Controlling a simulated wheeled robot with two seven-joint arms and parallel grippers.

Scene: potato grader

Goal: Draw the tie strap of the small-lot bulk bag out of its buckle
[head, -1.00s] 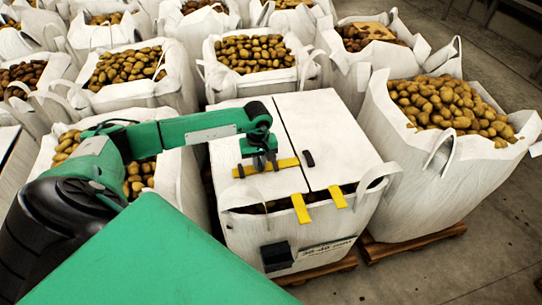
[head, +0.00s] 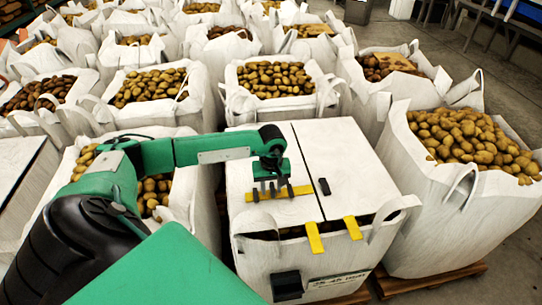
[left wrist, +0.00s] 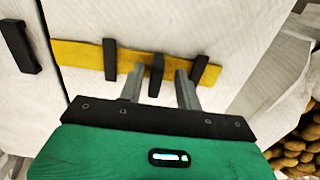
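The small-lot bulk bag (head: 250,255) is white, with two closed flaps on top. A yellow tie strap (head: 300,191) lies across its left flap, and it also shows in the left wrist view (left wrist: 78,54). Black bars cross the strap: one left (left wrist: 110,60), one middle (left wrist: 157,75), one right (left wrist: 198,68). A separate black bar (head: 324,186) sits on the other flap, beyond the strap's end. My left gripper (left wrist: 157,82) is open over the strap, its grey fingers either side of the middle bar. Whether the fingertips touch the strap cannot be told. My right gripper is not in view.
Two other yellow straps (head: 314,237) (head: 352,228) hang over the bag's front edge, above a black box (head: 287,285). Open bags of potatoes (head: 465,145) stand close behind and on both sides. Clear floor (head: 500,258) shows at right.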

